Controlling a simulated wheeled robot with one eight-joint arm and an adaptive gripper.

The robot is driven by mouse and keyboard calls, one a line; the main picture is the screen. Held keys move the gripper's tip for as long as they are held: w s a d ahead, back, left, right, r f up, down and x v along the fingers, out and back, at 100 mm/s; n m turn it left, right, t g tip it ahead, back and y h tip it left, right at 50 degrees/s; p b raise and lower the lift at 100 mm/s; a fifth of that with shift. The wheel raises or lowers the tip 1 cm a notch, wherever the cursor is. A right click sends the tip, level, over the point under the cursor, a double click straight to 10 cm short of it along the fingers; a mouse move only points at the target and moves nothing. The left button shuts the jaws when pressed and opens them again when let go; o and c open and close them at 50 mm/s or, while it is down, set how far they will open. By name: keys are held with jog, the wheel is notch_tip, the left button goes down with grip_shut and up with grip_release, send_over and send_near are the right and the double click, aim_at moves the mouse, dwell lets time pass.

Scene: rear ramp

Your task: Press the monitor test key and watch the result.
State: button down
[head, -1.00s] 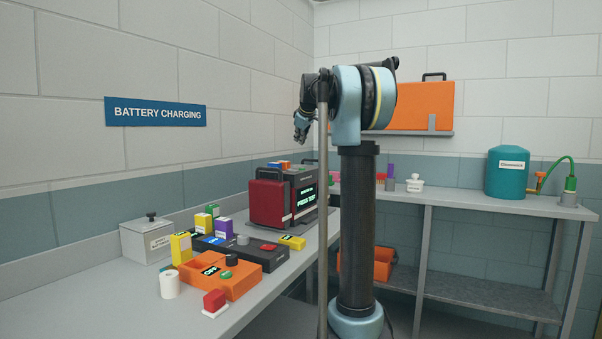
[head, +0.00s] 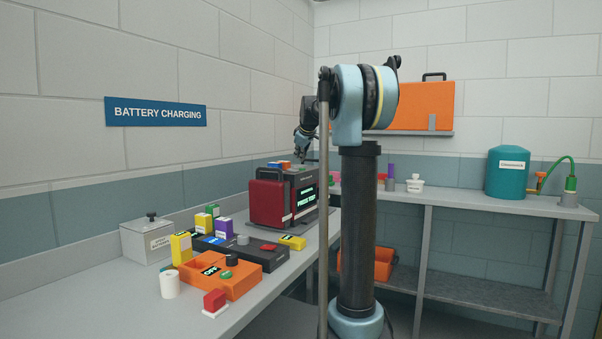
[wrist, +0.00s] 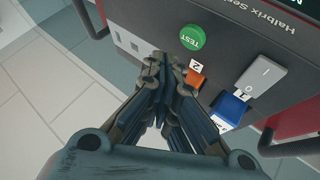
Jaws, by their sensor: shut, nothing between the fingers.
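The monitor (head: 268,203) is a red and dark box with a carry handle, standing on the left bench. Its lit screen (head: 307,197) shows green text that seems to read "PRESS TEST". In the wrist view the green round key marked TEST (wrist: 192,38) sits on the monitor's dark panel. My gripper (wrist: 165,70) is shut and empty, and its tips show just below and left of the key, apart from it in the picture. I cannot tell the gap in depth. In the head view my gripper (head: 301,157) is above the monitor's top.
An orange piece marked 2 (wrist: 196,76), a grey rocker switch (wrist: 260,76) and a blue piece (wrist: 230,108) lie near the key. An orange box (head: 215,275) and a dark battery tray (head: 262,257) stand nearer on the bench. A blue tank (head: 507,175) stands on the right bench.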

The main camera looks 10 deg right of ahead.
jog(key=shift+f, duration=0.8)
jog(key=shift+f, duration=0.2)
dwell(0.8)
jog(key=shift+s+f, duration=0.15)
jog(key=shift+f, duration=0.4)
dwell(1.1)
jog(key=shift+r, duration=0.8)
jog(key=shift+r, duration=2.5)
